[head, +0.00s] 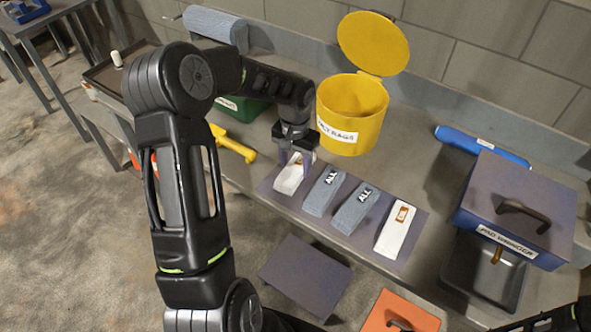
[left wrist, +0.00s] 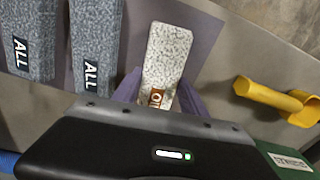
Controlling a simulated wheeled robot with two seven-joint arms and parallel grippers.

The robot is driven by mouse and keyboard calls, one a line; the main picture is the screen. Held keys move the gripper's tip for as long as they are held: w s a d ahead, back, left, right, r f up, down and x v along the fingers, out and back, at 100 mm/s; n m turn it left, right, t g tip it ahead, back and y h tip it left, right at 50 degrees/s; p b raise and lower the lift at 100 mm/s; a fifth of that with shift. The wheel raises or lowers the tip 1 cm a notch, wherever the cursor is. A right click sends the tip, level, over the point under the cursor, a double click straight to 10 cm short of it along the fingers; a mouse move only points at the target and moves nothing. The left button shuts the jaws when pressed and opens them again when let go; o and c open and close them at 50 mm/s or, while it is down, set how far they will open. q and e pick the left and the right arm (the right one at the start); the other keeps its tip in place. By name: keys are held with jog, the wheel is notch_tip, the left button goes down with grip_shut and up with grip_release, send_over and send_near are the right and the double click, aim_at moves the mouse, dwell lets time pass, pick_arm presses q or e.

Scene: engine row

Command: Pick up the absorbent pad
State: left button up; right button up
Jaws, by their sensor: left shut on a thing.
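My left gripper (head: 293,165) is shut on a white speckled pad (head: 288,181), the leftmost of the row on a dark purple-grey mat (head: 419,222). In the left wrist view the fingers (left wrist: 158,95) stand on both sides of this pad (left wrist: 167,55), by its orange label. The pad appears still at mat level; I cannot tell whether it touches the mat. Two grey pads marked ALL, one (head: 324,192) and another (head: 355,209), and a second white pad with an orange label (head: 395,230) lie to its right. Part of my right arm shows at the lower right corner; its jaws are unclear.
A yellow bin (head: 352,110) with its lid open stands behind the row. A yellow tool (head: 233,144) and a green box (head: 243,110) lie left. A blue pad wringer (head: 520,205) and a blue roll (head: 480,145) are right. Bench shows bare between mat and wringer.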

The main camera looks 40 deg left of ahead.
aim_at(295, 168)
pick_arm(q)
notch_tip(295, 168, up, 10)
jog(key=b, duration=0.1)
jog(key=shift+b, duration=0.3)
dwell(0.3)
dwell(0.5)
